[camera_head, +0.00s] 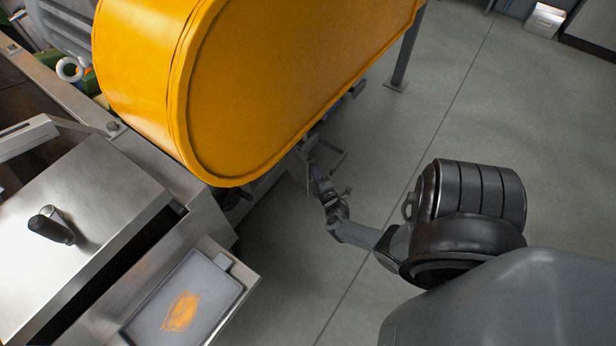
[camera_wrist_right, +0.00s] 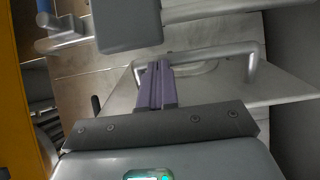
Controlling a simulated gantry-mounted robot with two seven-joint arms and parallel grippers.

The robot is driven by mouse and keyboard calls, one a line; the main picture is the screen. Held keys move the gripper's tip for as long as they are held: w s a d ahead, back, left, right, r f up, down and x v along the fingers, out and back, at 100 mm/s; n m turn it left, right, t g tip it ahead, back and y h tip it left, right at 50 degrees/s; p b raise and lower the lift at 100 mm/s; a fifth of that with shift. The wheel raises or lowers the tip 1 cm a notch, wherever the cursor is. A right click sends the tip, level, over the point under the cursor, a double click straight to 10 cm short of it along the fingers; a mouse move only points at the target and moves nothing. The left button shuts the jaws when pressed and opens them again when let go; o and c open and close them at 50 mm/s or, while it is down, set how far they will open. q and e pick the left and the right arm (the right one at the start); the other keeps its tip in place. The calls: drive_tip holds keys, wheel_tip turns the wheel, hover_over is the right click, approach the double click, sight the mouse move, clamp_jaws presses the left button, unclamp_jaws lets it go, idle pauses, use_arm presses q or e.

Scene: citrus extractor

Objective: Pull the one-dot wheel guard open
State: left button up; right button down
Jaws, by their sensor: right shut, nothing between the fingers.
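In the right wrist view a pale metal panel (camera_wrist_right: 285,90) carries a U-shaped bar handle (camera_wrist_right: 215,52). No dot mark shows on it, so I cannot tell whether it is the one-dot wheel guard. My right gripper (camera_wrist_right: 155,68) is shut and empty, its purple fingers overlapping the left part of the handle in the picture. I cannot tell whether they touch it. In the head view the right gripper (camera_head: 314,170) is low beside the large yellow housing (camera_head: 270,80), with a thin bar handle (camera_head: 340,160) just right of it. My left gripper is out of view.
The yellow housing overhangs the area left of and above my right gripper. A metal machine with a black-knobbed lid (camera_head: 100,190) and a tray with an orange stain (camera_head: 190,295) stand at left. A grey post (camera_head: 405,50) stands behind.

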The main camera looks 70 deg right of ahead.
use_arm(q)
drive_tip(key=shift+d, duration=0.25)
use_arm(e)
drive_tip(key=shift+s+d+n+t+y, duration=0.4)
drive_tip(key=shift+d+t+y, duration=0.1)
drive_tip(key=shift+d+t, duration=0.15)
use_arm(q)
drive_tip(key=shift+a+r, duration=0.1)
use_arm(e)
drive_tip(key=shift+a+r, duration=0.1)
